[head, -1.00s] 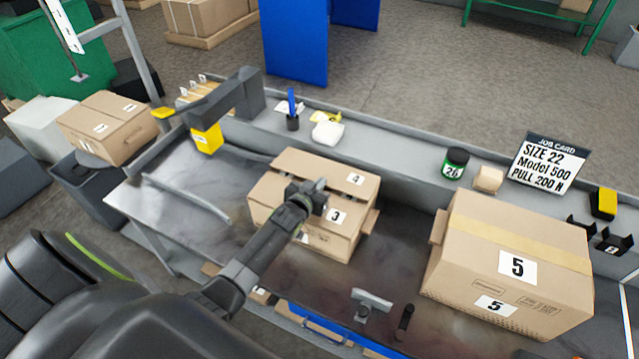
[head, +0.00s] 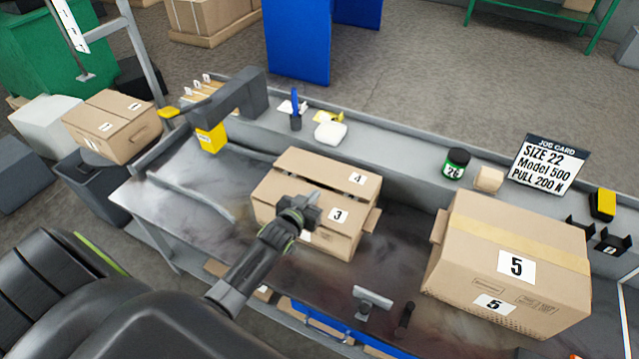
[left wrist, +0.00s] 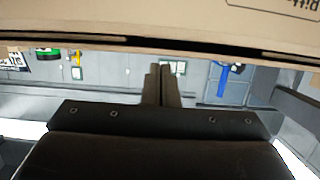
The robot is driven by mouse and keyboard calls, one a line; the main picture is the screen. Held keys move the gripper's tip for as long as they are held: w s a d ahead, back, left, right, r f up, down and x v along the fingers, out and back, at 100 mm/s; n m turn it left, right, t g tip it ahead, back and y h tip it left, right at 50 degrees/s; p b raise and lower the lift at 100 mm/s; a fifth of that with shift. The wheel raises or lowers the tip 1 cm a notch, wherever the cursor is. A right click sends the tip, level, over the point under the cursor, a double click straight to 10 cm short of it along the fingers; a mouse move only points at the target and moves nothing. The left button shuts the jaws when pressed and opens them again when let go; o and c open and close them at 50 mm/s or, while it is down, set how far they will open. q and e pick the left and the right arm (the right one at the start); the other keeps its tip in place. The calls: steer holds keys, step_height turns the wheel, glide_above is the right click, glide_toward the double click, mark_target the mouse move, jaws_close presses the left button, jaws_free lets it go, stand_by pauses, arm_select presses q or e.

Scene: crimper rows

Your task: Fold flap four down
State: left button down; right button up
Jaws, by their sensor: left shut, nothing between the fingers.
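The cardboard box (head: 290,205) stands on the bench near the middle of the head view. Its label 4 (head: 357,178) is on the far top panel, which looks roughly flat, though I cannot tell whether it lies fully down. Label 3 (head: 338,215) is on the near panel. A small side flap (head: 371,219) sticks out at the right. My left gripper (head: 314,198) is shut and empty, in front of the box beside label 3; contact is unclear. In the left wrist view its shut fingers (left wrist: 163,82) point toward a cardboard panel (left wrist: 150,18) across the top. My right gripper is out of view.
A larger box marked 5 (head: 470,230) stands at the right of the bench. A grey T-shaped fixture (head: 372,299) and a black post (head: 405,315) are at the near edge. The bench's left part is fairly clear.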

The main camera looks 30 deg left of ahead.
arm_select(q)
steer(key=shift+s+d+f+b, duration=0.15)
steer(key=shift+s+f, duration=0.2)
steer(key=shift+s, duration=0.2)
steer(key=shift+s+a+f+b, duration=0.15)
steer(key=shift+s+f, duration=0.15)
steer(key=shift+s, duration=0.25)
steer(key=r+b, duration=0.1)
steer(key=a+r+b, duration=0.1)
steer(key=b, duration=0.1)
steer(key=r+b, duration=0.1)
steer(key=r, duration=0.1)
steer(key=shift+w+a+b, duration=0.3)
steer(key=shift+w+a, duration=0.1)
step_height(320, 180, up, 5)
steer(key=s+g+b, duration=0.1)
steer(key=s+b, duration=0.1)
steer(key=b, duration=0.1)
glide_above(316, 178)
steer(key=s+d, duration=0.2)
steer(key=s, duration=0.1)
steer(key=f, duration=0.3)
steer(key=shift+s+b, duration=0.2)
steer(key=shift+b, duration=0.15)
steer(key=f, duration=0.3)
steer(key=shift+w, duration=0.2)
steer(key=shift+s+f, duration=0.1)
steer(key=shift+f, duration=0.55)
